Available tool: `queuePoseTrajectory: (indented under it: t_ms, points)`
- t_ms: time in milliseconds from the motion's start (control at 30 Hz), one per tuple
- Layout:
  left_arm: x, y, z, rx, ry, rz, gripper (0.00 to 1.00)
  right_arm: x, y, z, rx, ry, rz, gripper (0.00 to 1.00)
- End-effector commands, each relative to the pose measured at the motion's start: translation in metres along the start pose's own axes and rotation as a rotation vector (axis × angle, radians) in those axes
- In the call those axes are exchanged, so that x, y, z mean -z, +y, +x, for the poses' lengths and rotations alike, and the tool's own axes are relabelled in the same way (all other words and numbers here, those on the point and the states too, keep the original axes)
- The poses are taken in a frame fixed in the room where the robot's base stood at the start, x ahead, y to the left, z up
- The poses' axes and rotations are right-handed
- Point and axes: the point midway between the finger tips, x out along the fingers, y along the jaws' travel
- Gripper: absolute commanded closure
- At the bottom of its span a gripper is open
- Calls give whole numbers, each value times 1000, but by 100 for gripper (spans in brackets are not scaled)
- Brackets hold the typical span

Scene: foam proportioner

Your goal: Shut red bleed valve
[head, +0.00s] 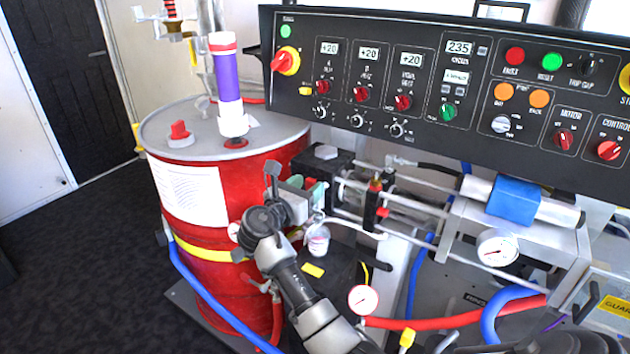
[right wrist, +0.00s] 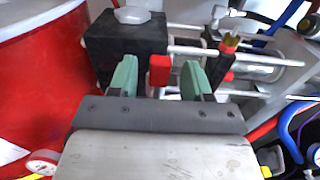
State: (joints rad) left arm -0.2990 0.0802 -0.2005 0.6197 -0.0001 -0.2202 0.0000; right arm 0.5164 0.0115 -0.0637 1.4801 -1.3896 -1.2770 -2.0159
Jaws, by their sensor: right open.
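The red bleed valve handle (right wrist: 160,70) is a small upright red block. In the right wrist view it stands between the green fingertips of my right gripper (right wrist: 160,80), with a gap on either side. The gripper is open and not closed on it. In the head view the right gripper (head: 305,188) is at the pump rods beside the red drum, and the red handle (head: 310,183) shows partly between its fingers. My left gripper is not in view.
A black block (right wrist: 125,45) lies just beyond the fingers. The red drum (head: 195,215) is to the left. A small cup (head: 318,240) hangs below the gripper. The control panel (head: 440,85) is above; gauges (head: 363,299) and hoses lie to the right.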

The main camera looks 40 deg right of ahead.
Motion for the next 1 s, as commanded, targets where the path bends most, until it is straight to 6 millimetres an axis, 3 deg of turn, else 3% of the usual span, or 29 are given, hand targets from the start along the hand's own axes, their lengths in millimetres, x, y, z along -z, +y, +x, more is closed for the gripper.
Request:
queuePoseTrajectory:
  t_ms: [233, 600, 900, 1000]
  points:
    - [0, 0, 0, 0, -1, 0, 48, 0, 0, 31, 0, 0, 0, 51]
    - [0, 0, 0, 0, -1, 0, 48, 1, 0, 37, -2, 1, 1, 51]
    - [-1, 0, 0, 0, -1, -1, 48, 1, 0, 36, -2, 1, 1, 97]
    - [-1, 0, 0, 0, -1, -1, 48, 1, 0, 36, -2, 1, 1, 100]
